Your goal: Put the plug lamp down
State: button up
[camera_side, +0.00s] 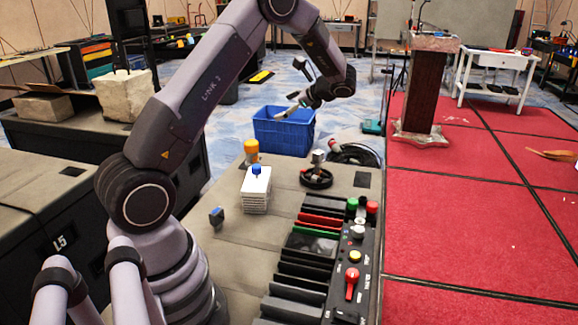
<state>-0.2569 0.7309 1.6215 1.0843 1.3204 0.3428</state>
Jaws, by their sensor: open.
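My gripper (299,82) is at the end of the raised arm, above the blue crate, with its fingers apart and pointing left. I see nothing clearly held between them. I cannot tell for sure which thing is the plug lamp. A small pale grey block (318,157) sits over a black ring (316,179) further back on the bench. Both are too small to make out in detail.
A white stack (256,190) with a blue knob on top and an orange-yellow cylinder (251,151) stand mid-bench. A black control panel (349,265) with coloured buttons lies at the right. The blue crate (283,132) stands beyond the bench.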

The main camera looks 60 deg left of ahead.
jog(key=s+d+r+n+t+h, duration=0.2)
jog(key=s+d+r+h, duration=0.1)
jog(key=s+d+r, duration=0.3)
jog(key=s+d+r+n+t+h, duration=0.2)
jog(key=s+d+n+t+h, duration=0.1)
jog(key=s+d, duration=0.6)
jog(key=s+d+r+n+t+h, duration=0.2)
jog(key=s+d+t+h, duration=0.3)
jog(key=s+d, duration=0.4)
jog(key=d+r, duration=0.1)
jog(key=d, duration=0.2)
jog(key=shift+s+d+r+n, duration=0.3)
jog(key=shift+d+r+n, duration=0.05)
jog(key=shift+n, duration=0.05)
